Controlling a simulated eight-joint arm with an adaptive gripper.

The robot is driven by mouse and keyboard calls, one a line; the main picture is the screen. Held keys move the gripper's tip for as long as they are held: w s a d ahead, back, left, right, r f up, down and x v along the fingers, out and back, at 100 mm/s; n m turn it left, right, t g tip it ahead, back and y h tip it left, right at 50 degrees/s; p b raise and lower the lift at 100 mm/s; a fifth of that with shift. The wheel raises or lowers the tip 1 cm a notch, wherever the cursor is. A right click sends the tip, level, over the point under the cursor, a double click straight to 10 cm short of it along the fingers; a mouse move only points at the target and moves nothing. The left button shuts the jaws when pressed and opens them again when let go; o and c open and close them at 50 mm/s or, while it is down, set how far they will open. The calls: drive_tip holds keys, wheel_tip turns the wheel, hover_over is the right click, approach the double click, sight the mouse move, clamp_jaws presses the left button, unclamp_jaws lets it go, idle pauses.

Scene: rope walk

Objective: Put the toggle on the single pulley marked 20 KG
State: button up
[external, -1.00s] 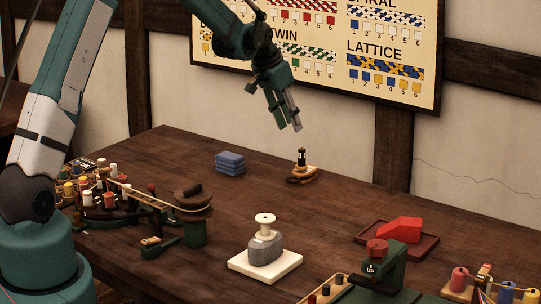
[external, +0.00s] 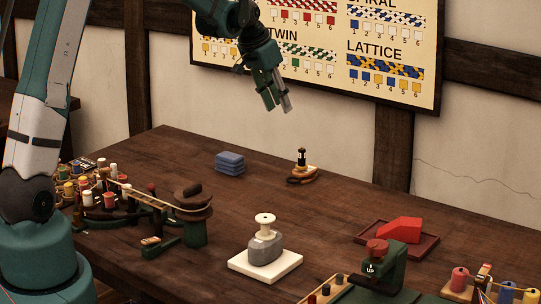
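My gripper (external: 278,106) hangs in the air above the back of the table, fingers pointing down, apart from everything on the table. I see nothing between its fingers, but the gap is too small here to judge. I cannot make out a 20 KG mark or tell for sure which thing is the toggle or the single pulley. A small tan wooden piece with a dark, banded upright part (external: 302,163) stands at the back of the table, below and right of my gripper. A grey rounded block with a cream spool-shaped top (external: 265,242) stands on a white square plate (external: 286,266) near the front.
A folded blue stack (external: 230,162) lies at the back. A red wedge (external: 400,231) lies in a dark tray, near a green device marked UP (external: 402,268). The middle table is fairly clear.

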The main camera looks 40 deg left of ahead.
drive_tip(key=s+d+r+n, duration=0.1)
drive_tip(key=s+r, duration=0.3)
drive_tip(key=s, duration=0.4)
drive_tip(key=s+r+t, duration=0.1)
drive_tip(key=s+r, duration=0.4)
drive_tip(key=s, duration=0.4)
drive_tip(key=s+d+r+n, duration=0.1)
drive_tip(key=s+r, duration=0.3)
drive_tip(key=s, duration=0.4)
drive_tip(key=s+f, duration=0.2)
drive_tip(key=s, duration=0.9)
drive_tip(key=s+f+n+t+y, duration=0.1)
drive_tip(key=s, duration=1.1)
drive_tip(key=shift+s+d+f+t, duration=0.25)
drive_tip(key=shift+s+f+t, duration=0.05)
drive_tip(key=shift+f, duration=0.1)
drive_tip(key=shift+f+b, duration=0.95)
